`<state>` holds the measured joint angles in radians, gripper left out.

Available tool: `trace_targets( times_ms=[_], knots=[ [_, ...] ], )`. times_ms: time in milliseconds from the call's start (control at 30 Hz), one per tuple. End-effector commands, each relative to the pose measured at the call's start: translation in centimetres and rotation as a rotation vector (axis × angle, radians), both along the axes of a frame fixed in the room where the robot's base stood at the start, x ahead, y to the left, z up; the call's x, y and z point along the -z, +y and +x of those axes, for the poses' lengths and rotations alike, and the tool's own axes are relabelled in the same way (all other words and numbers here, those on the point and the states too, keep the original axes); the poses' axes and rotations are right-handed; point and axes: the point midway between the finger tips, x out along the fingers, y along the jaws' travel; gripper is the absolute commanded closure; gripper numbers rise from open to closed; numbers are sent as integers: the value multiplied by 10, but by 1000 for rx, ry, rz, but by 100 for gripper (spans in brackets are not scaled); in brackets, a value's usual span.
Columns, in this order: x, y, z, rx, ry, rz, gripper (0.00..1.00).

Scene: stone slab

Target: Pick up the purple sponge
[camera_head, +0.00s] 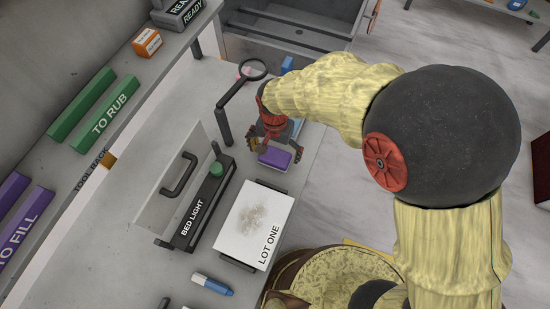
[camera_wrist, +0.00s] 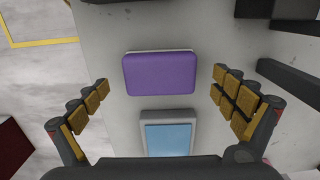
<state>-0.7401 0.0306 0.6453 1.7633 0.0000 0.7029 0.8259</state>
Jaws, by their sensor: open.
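The purple sponge (camera_wrist: 160,74) lies flat on the grey stone slab (camera_wrist: 110,30). It has a purple top and a thin pale layer along its far edge. In the wrist view it sits between and a little beyond the two fingers of my gripper (camera_wrist: 160,103), which are spread wide and touch nothing. In the head view the sponge (camera_head: 274,158) lies just below my gripper (camera_head: 270,146), close to the slab's right edge. The arm hides part of the gripper there.
A blue-topped grey block (camera_wrist: 168,138) lies near the sponge. A white LOT ONE board (camera_head: 254,222), a BED LIGHT box (camera_head: 205,207) and a black ring on a stand (camera_head: 243,82) are close by. A blue-and-white marker (camera_head: 212,284) lies in front. Open floor is at right.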

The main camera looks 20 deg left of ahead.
Motion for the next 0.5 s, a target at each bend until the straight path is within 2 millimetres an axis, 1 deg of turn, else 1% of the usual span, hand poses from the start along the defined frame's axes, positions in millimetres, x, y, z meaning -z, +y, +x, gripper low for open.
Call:
trace_targets(
  times_ms=[33, 133, 200, 400, 500],
  knots=[
    [12, 0, -1, 0, 2, -2, 3],
    [22, 0, -1, 0, 1, -1, 3],
    [25, 0, 0, 0, 0, 0, 3],
    [24, 0, 0, 0, -1, 0, 4],
    [24, 0, 0, 0, -1, 0, 9]
  ],
)
